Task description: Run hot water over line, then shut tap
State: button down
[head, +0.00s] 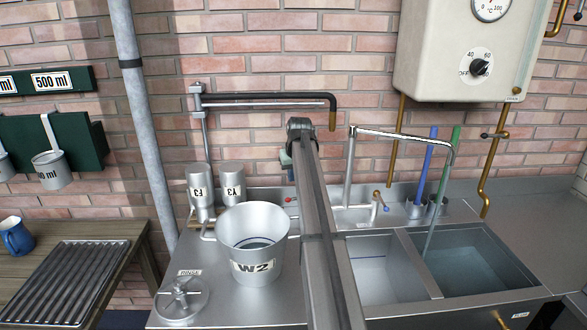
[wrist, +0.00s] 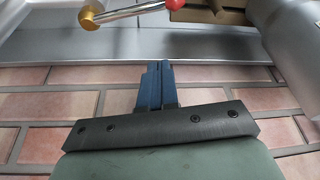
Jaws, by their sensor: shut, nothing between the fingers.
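My gripper (wrist: 158,68) has blue fingers, pressed together and empty, in the wrist view. In the head view my arm hides most of it. A short lever with a red ball (wrist: 174,4) and a brass end (wrist: 88,20) is just beyond the fingertips, apart from them. A red knob (head: 290,199) shows left of my arm in the head view. A lever with a blue end (head: 385,207) stands right of it. The curved spout (head: 405,134) reaches over the right basin (head: 500,290). The left basin (head: 402,262) has a blue line (head: 370,257) on its wall.
A bucket marked W2 (head: 238,215), with a blue line inside, stands left of my arm, near two metal cans (head: 200,185). A dark wall pipe (head: 265,98) hangs above. A boiler (head: 440,60) with a dial is upper right. A blue rod (head: 424,170) and green rod (head: 449,165) stand behind the basins.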

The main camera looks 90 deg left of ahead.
jog(key=f, duration=0.1)
jog(key=d+f, duration=0.1)
jog(key=f, duration=0.1)
jog(key=d+f, duration=0.1)
jog(key=shift+w+d+f, duration=0.25)
jog(key=shift+w+f, duration=0.05)
jog(key=shift+f, duration=0.05)
dwell(0.3)
jog(key=w+d+n+g+h, duration=0.1)
jog(key=w+d+n+g, duration=0.1)
jog(key=w+d+n, duration=0.4)
jog(key=shift+w+d+n+h, duration=0.15)
jog(key=shift+d+n+h, duration=0.2)
jog(key=shift+n, duration=1.35)
jog(key=shift+w, duration=0.25)
